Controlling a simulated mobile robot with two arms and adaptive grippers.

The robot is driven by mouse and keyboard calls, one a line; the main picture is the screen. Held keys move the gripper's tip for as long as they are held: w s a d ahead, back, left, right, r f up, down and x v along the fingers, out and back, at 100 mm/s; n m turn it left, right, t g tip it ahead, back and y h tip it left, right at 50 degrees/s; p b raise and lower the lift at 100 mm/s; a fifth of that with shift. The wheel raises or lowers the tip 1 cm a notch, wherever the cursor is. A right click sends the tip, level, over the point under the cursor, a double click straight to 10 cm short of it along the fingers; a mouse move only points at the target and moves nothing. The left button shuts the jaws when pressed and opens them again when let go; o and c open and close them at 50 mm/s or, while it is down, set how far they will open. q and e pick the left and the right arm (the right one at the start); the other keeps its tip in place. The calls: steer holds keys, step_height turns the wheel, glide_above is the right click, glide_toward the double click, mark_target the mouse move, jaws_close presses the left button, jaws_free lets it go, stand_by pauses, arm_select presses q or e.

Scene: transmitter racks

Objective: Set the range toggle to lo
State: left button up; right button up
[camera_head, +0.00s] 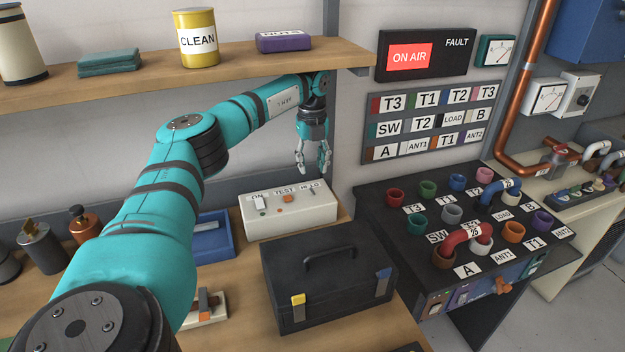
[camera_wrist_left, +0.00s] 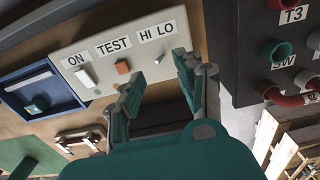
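The white control box (camera_head: 262,219) stands on the bench under the shelf. Its top carries a white switch under ON, an orange button (camera_wrist_left: 122,67) under TEST, and a small metal range toggle (camera_wrist_left: 160,59) under HI LO. The toggle also shows small in the head view (camera_head: 312,191); I cannot tell which way it leans. My left gripper (camera_head: 313,169) points down just above the box's right end. In the left wrist view its two fingers (camera_wrist_left: 158,65) are apart, with the toggle in the gap between them, and they hold nothing. My right gripper is not in view.
A black toolbox (camera_head: 325,272) stands in front of the box, and a blue tray (camera_head: 213,238) is to its left. The wooden shelf (camera_head: 140,67) runs above my left arm. A black patch panel (camera_head: 380,215) with coloured sockets is at the right.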

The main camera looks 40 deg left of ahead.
mark_target(312, 191)
arm_select(q)
steer(key=shift+s+d+f, duration=0.15)
steer(key=shift+f, duration=0.2)
step_height(312, 191, down, 6)
steer(key=shift+r+p, duration=0.1)
steer(key=shift+p, duration=0.7)
steer(key=shift+f, duration=0.2)
steer(key=shift+s+d, duration=0.1)
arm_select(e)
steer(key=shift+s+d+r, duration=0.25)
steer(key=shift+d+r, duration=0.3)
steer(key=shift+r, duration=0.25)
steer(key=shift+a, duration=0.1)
